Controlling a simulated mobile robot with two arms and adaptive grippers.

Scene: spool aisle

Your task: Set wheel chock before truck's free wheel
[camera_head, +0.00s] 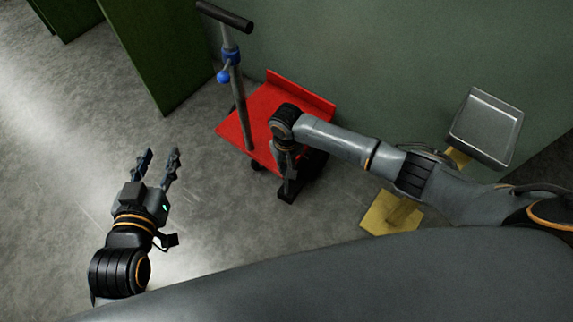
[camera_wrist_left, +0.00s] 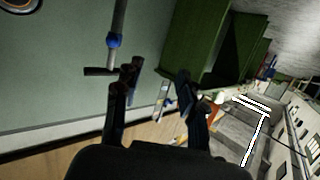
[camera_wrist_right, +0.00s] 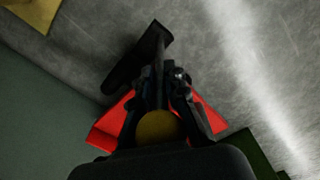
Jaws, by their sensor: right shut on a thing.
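The truck is a red platform (camera_head: 262,122) with a grey post and a black crossbar. Dark wheels show partly under its near edge, one at the right (camera_head: 315,160). My right gripper (camera_head: 285,168) points down at the platform's near edge and is shut on the chock, a black wedge (camera_head: 287,194) low by the floor. In the right wrist view the chock (camera_wrist_right: 138,60) reaches past the fingers, and a yellowish round end (camera_wrist_right: 157,127) sits between them. The wheel is hidden there, so I cannot tell if they touch. My left gripper (camera_head: 160,158) is open and empty over bare floor.
A yellow-based stand (camera_head: 393,212) with a grey metal tray (camera_head: 487,127) is at the right. A green panel (camera_head: 155,55) stands at the upper left, and a grey-green wall (camera_head: 400,60) is behind the truck. Floor at the left is clear.

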